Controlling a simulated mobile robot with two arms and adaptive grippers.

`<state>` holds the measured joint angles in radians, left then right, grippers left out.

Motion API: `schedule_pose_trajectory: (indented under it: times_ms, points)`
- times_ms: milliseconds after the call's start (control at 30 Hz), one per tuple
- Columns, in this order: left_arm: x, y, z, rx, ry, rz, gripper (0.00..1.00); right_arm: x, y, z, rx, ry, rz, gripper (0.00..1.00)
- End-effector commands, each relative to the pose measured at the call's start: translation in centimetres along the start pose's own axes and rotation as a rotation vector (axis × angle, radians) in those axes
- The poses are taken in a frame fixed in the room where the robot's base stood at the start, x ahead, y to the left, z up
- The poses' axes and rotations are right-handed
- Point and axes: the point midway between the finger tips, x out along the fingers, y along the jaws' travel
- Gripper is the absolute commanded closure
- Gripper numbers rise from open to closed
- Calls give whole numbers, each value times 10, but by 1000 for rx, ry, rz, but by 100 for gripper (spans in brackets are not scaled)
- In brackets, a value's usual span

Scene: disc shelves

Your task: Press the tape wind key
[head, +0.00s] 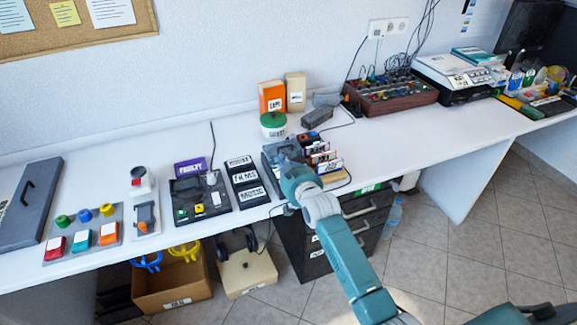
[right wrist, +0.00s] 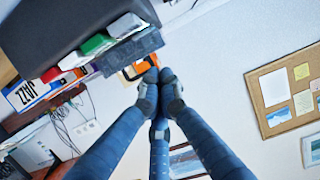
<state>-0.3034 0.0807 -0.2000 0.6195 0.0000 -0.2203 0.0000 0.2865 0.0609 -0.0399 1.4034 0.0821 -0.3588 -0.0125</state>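A black device (head: 200,198) with a few small coloured keys, green and yellow among them, lies on the white counter at centre-left. It looks like a tape machine, but I cannot read which key is the wind key. My right gripper (head: 290,158) is to the right of it, over a dark rack holding several labelled cases (head: 322,160). In the right wrist view the fingers of my right gripper (right wrist: 160,88) are together and seem to hold nothing. The rack (right wrist: 80,35) and a JAZZ case (right wrist: 38,92) are close at upper left there. My left gripper is not in view.
A black panel (head: 247,178) with white labels lies between the device and my right gripper. A purple sign (head: 190,167) stands behind the device. Coloured buttons and switches (head: 82,228) lie to its left. Orange (head: 272,98) and cream boxes stand at the back.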

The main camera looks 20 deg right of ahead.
Motion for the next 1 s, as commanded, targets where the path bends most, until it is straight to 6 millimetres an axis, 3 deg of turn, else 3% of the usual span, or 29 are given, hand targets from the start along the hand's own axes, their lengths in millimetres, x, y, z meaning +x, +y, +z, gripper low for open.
schedule_pose_trajectory:
  times_ms: [200,400,1000]
  points:
    - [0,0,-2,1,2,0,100,-39,0,-2,0,4,1,100]
    - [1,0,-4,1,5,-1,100,-58,0,-3,0,5,1,100]
    - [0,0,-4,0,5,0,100,-61,0,-3,0,6,1,100]
